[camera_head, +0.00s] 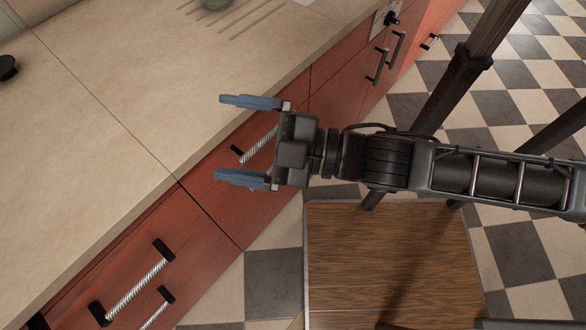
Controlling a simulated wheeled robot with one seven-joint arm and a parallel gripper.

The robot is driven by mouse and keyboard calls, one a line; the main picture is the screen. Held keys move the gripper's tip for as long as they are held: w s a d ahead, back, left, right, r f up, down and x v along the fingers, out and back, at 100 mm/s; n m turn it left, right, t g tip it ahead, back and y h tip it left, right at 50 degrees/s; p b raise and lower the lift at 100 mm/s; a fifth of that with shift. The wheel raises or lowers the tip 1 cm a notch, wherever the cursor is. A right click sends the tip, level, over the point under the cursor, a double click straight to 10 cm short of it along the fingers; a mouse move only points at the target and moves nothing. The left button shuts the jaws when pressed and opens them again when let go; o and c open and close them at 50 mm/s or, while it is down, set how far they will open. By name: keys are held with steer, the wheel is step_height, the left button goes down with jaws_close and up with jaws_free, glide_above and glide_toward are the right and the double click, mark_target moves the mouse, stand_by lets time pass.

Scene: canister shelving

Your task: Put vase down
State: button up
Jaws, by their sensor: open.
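My gripper (230,137) is open, with its two blue fingers apart and nothing between them. It is level with the front edge of the beige counter (110,110), in front of the red drawers. A greenish rounded object (215,4) stands on the counter at the top edge of the picture, cut off by the frame. I cannot tell whether it is the vase. No other vase-like thing shows.
Red drawers (215,205) with metal handles run below the counter. A dark round object (7,67) lies at the far left. A wooden board (395,260) is below my arm over the checkered floor. Dark posts (470,65) stand at the right. The middle of the counter is clear.

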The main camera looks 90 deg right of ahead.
steer(key=s+a+f+m+g+y, duration=0.1)
steer(key=s+a+m+g+y, duration=0.1)
steer(key=s+a+m, duration=0.3)
steer(key=s+m+g, duration=0.1)
steer(key=s+m, duration=0.1)
steer(key=shift+s+f+y, duration=0.3)
steer(key=shift+y, duration=0.1)
steer(key=shift+a, duration=0.1)
steer(key=shift+c, duration=0.5)
